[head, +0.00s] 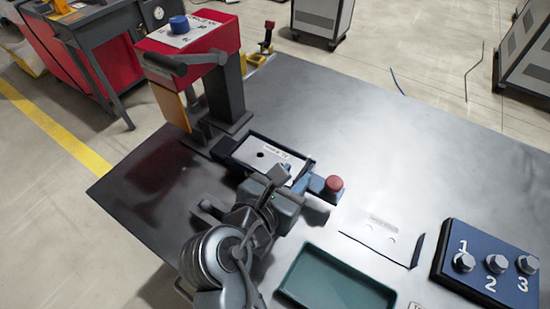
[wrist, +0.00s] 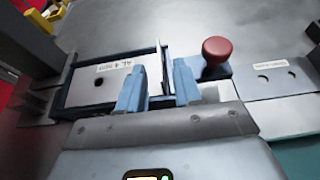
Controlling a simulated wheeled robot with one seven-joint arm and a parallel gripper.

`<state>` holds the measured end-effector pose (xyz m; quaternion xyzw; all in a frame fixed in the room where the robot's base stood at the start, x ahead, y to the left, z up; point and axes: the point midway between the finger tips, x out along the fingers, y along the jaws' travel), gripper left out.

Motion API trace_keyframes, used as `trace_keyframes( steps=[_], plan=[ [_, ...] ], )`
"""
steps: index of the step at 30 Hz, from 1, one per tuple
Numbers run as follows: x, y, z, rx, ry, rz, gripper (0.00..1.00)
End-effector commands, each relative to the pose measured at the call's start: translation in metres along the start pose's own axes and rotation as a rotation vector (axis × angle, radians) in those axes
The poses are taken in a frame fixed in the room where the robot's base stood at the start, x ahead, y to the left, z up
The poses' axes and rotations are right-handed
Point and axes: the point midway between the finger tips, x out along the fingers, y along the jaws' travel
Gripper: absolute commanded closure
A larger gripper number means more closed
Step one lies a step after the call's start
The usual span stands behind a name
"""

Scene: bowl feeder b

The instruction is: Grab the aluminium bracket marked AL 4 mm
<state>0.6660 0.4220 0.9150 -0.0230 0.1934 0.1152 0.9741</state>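The aluminium bracket (wrist: 112,84) marked AL 4 mm lies in a dark blue-edged holder (wrist: 60,102), left of centre in the wrist view. It is a pale plate with a dark hole and a label, and a thin upright edge shows at its right end. In the head view the bracket (head: 262,158) lies just beyond my gripper (head: 292,180). My gripper, also in the wrist view (wrist: 158,74), has two blue fingers spread apart. The thin upright edge shows between them, with gaps on both sides. Their exact depth against it is hard to tell.
A red knob (head: 334,183) stands close right of the fingers. Another labelled plate with holes (head: 372,232) lies further right. A green tray (head: 335,280) is in front, a numbered blue block (head: 490,268) at right. A red-topped machine (head: 195,45) stands behind left. The back right tabletop is clear.

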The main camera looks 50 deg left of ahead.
Motion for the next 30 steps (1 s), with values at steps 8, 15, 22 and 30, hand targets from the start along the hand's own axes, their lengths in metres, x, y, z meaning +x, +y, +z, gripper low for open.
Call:
trace_keyframes(
  steps=[8,15,22,30],
  plan=[
    [0.0148,0.0001,-0.0004,0.000,0.000,0.001,0.66],
    [0.0144,0.0000,-0.0005,0.000,0.001,0.001,0.77],
    [0.0143,-0.0001,-0.0006,0.000,0.001,0.001,0.99],
    [0.0143,-0.0001,-0.0006,0.000,0.001,0.001,1.00]
  ],
)
